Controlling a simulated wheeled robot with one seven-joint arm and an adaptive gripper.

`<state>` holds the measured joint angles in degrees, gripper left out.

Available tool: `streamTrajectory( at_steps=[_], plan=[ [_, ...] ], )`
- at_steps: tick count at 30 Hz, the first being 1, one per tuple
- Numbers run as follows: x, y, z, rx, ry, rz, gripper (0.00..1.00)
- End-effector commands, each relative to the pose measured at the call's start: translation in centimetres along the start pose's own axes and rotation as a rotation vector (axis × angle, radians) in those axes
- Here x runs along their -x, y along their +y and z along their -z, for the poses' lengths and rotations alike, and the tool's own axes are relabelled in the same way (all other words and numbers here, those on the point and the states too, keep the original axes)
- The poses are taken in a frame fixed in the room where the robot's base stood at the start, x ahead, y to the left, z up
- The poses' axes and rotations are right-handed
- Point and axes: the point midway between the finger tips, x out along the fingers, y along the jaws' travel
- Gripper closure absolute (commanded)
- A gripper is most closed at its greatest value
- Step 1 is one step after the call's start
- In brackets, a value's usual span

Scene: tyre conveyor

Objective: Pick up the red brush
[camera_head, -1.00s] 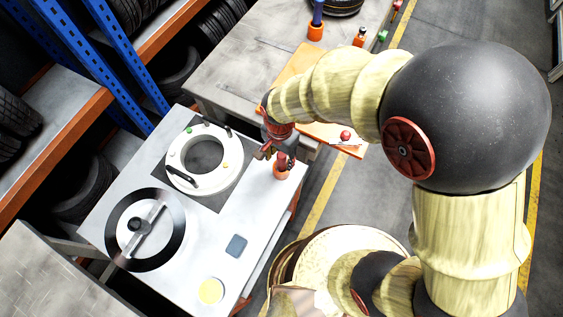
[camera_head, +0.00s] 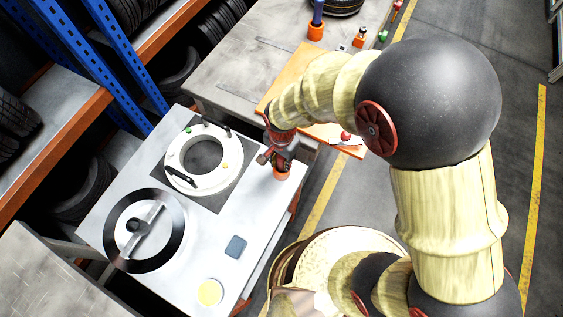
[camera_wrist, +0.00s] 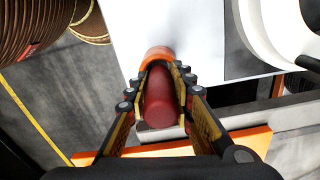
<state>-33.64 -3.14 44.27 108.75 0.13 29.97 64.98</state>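The red brush (camera_wrist: 160,100) stands in a small orange holder (camera_head: 282,172) near the right edge of the white workbench (camera_head: 262,215). My gripper (camera_wrist: 164,78) is over the brush from above, with one finger on each side of its red upper part. The fingers look spread apart, and I cannot tell whether their pads touch it. In the head view my gripper (camera_head: 274,158) hides most of the brush. The orange holder also shows beyond the fingertips in the wrist view (camera_wrist: 158,53).
A white ring part (camera_head: 176,157) and a black disc (camera_head: 112,240) lie left of the brush. Behind is a grey table (camera_head: 235,75) with an orange board (camera_head: 285,85).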

Motion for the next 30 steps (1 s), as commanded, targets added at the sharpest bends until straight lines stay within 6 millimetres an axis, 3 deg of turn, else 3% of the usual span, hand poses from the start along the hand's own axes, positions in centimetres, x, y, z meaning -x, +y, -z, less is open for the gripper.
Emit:
streamTrajectory(
  at_steps=[11,20,23,30],
  plan=[
    [0.0,0.0,0.0,0.0,0.0,0.0,1.0],
    [0.2,0.0,0.0,0.0,0.001,0.001,1.0],
    [1.2,-0.1,0.0,0.0,0.001,0.002,1.0],
    [5.8,-0.1,0.1,0.0,0.002,0.004,1.0]
  ],
)
